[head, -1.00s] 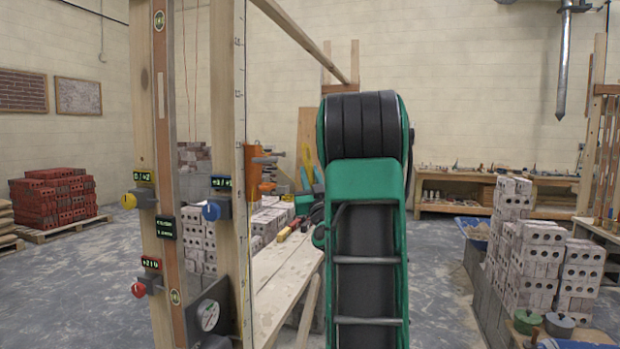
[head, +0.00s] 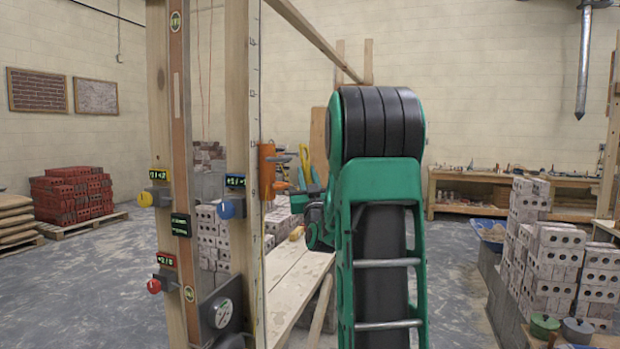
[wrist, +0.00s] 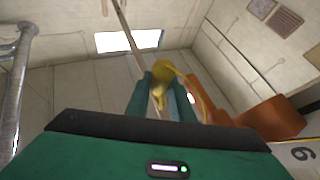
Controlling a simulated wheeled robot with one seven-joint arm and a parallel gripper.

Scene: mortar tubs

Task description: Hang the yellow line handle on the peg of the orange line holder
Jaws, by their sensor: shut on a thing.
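The orange line holder (head: 266,172) is fixed to the right side of the wooden post, with short parts sticking out to the right. In the wrist view the holder (wrist: 268,118) is at the right. My gripper (wrist: 164,88) points upward, its two teal fingers shut on the yellow line handle (wrist: 158,68). A thin yellow part runs from the handle right toward the holder; I cannot tell whether they touch. In the head view the yellow handle (head: 304,153) shows just right of the holder, with a small gap. My arm hides part of the gripper. The peg is hard to make out.
The post carries a yellow knob (head: 146,199), a blue knob (head: 228,208), a red knob (head: 155,285) and a gauge (head: 222,312). A wooden bench (head: 297,285) stands behind the post. Grey block stacks (head: 560,265) stand at the right. The floor at left is open.

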